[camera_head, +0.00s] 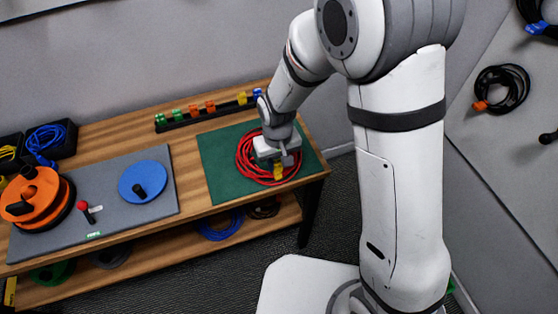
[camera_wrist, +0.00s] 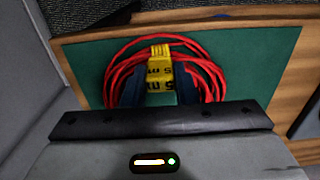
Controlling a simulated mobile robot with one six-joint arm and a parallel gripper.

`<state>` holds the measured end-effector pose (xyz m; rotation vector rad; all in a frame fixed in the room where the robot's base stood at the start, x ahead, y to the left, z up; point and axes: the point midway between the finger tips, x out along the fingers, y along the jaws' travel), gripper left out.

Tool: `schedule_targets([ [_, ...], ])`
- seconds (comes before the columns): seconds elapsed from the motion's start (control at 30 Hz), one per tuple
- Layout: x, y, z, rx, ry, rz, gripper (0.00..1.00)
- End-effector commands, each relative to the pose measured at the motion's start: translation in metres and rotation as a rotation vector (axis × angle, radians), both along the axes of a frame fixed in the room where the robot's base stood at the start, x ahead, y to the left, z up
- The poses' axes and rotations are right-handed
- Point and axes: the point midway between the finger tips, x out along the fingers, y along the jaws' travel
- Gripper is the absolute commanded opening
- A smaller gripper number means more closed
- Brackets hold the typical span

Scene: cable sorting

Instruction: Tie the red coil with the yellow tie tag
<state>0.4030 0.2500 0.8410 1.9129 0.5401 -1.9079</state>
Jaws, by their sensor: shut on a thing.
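The red coil (camera_head: 243,158) lies on a green mat (camera_head: 221,178) at the right end of the wooden bench. In the wrist view the red coil (camera_wrist: 209,72) loops out on both sides of my gripper. The yellow tie tag (camera_wrist: 159,68), with black print, sits across the near strands of the coil, between my fingers. It also shows in the head view (camera_head: 278,172) below my gripper (camera_head: 280,160). My gripper (camera_wrist: 155,90) is shut on the yellow tag, its dark fingers either side. Whether the tag is fastened around the strands I cannot tell.
A dark rack (camera_head: 197,116) with several coloured tags stands behind the mat. To the left, a grey mat (camera_head: 110,215) holds a blue disc (camera_head: 146,180) and an orange reel (camera_head: 33,198). Blue cable (camera_head: 220,226) lies on the shelf below. Black cable hangs on the right wall.

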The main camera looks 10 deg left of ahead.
Motion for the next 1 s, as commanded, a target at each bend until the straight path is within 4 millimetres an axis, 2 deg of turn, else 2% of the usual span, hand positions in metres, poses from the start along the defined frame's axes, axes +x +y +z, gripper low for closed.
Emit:
schedule_targets([
  [0.27, -0.001, -0.001, -0.002, -0.002, 0.003, 0.0, 0.05],
  [0.3, -0.001, -0.001, -0.002, -0.003, 0.004, 0.0, 0.28],
  [0.6, -0.001, 0.0, -0.001, -0.002, 0.003, 0.0, 0.52],
  [0.87, 0.0, 0.0, 0.001, -0.001, 0.001, 0.001, 0.52],
  [1.0, 0.001, 0.001, 0.018, 0.002, -0.003, 0.0, 0.52],
])
